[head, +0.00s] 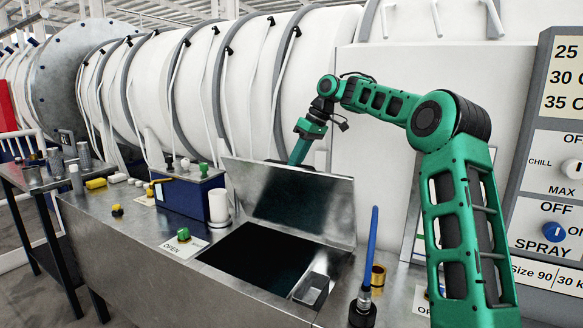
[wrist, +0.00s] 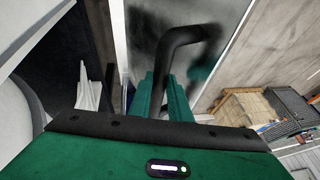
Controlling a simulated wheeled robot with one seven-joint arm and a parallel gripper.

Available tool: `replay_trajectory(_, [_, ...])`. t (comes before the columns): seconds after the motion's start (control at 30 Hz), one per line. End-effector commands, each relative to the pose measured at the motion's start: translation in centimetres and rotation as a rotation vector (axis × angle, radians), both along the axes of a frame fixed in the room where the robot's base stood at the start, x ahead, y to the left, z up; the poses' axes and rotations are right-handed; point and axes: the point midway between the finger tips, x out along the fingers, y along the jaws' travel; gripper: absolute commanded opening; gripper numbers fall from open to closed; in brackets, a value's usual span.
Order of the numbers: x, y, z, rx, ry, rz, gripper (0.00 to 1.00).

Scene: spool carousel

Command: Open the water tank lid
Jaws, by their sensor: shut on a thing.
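The water tank lid (head: 290,205) is a grey metal panel that stands raised and tilted back behind the dark tank opening (head: 255,260). In the wrist view, the lid's metal face (wrist: 215,22) carries a black bent handle (wrist: 185,36). My gripper (wrist: 165,88) is shut on this handle, with its green fingers on either side of it.
A white cup (head: 219,206) and a blue box (head: 185,195) stand left of the opening. A green button (head: 183,235) sits on an OPEN plate in front. A blue upright rod (head: 370,245) stands at the right. White padded cylinders line the back.

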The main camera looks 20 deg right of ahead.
Motion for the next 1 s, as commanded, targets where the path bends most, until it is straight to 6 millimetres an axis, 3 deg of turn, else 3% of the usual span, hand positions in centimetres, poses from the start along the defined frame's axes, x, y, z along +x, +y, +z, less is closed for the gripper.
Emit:
replay_trajectory(0.1, [-0.1, 0.0, -0.7, -0.002, 0.016, -0.001, 0.0])
replay_trajectory(0.13, [-0.1, 0.1, -0.7, -0.002, 0.017, 0.0, 0.22])
replay_trajectory(0.2, [-0.1, 0.3, -0.6, -0.001, 0.014, 0.004, 0.36])
replay_trajectory(0.77, [0.0, 0.7, 0.1, 0.001, 0.002, 0.01, 0.36])
replay_trajectory(1.0, [-0.4, -0.6, 3.0, 0.002, -0.001, 0.009, 0.36])
